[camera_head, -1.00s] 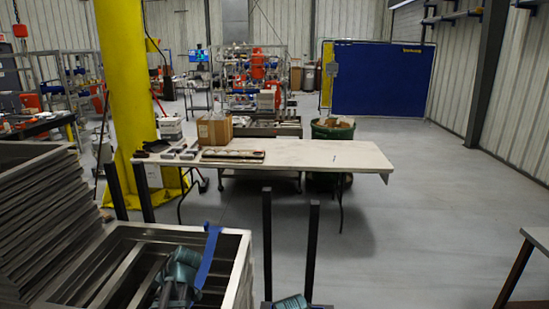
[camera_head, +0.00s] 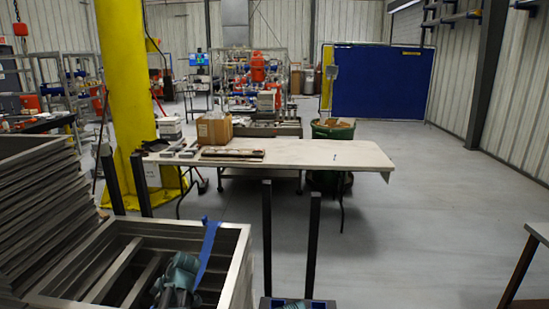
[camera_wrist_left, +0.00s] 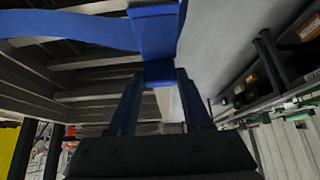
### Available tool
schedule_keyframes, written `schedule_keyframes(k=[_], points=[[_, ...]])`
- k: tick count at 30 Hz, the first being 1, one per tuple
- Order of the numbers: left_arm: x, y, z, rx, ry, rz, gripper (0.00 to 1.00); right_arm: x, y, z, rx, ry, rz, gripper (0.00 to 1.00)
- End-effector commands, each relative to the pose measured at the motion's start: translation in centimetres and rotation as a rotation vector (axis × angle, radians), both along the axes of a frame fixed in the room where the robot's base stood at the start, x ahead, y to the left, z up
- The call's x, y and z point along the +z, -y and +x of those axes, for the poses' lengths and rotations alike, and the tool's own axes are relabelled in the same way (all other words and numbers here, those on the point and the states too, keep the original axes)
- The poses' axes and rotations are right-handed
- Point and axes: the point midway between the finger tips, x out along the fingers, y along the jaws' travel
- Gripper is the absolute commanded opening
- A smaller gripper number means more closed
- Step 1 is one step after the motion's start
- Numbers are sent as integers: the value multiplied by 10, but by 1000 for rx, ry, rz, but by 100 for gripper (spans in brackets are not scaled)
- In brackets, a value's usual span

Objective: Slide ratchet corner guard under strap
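A blue strap (camera_head: 208,248) runs over the right rim of a grey metal skid frame (camera_head: 240,268) at the lower left of the head view. In the left wrist view the strap (camera_wrist_left: 70,27) meets a blue block-like piece, which looks like the corner guard (camera_wrist_left: 156,30), at the skid's edge. My left gripper (camera_wrist_left: 160,76) has its two fingers apart, with the lower part of the blue piece between or just beyond the tips. I cannot tell if they grip it. In the head view my left arm hides the fingers.
Stacked metal frames (camera_head: 40,215) stand at the left. A long table (camera_head: 320,152) with a cardboard box (camera_head: 213,130) stands ahead, near a yellow column (camera_head: 128,80). Dark upright posts (camera_head: 312,245) rise in front. Open floor (camera_head: 430,220) lies to the right.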

Motion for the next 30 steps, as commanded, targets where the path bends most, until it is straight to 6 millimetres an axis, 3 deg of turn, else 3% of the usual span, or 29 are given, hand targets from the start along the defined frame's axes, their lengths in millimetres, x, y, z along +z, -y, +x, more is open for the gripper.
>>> schedule_keyframes(k=[1, 6, 22, 23, 27, 30], points=[[0, 0, 0, 0, 0, 0, 36, 0, 0, 0, 0, 0, 0, 50], [0, 0, 0, 0, 0, 0, 10, 0, 0, 0, 0, 0, 0, 50], [0, 5, 0, 1, 1, 0, 10, 0, 0, 0, 0, 0, 0, 50], [0, 5, 0, 1, 1, 0, 55, 0, 0, 0, 0, 0, 0, 50], [0, 5, 0, 1, 1, 0, 78, 0, 0, 0, 0, 0, 0, 50], [0, 5, 0, 0, 0, 0, 78, 0, 0, 0, 0, 0, 0, 50]])
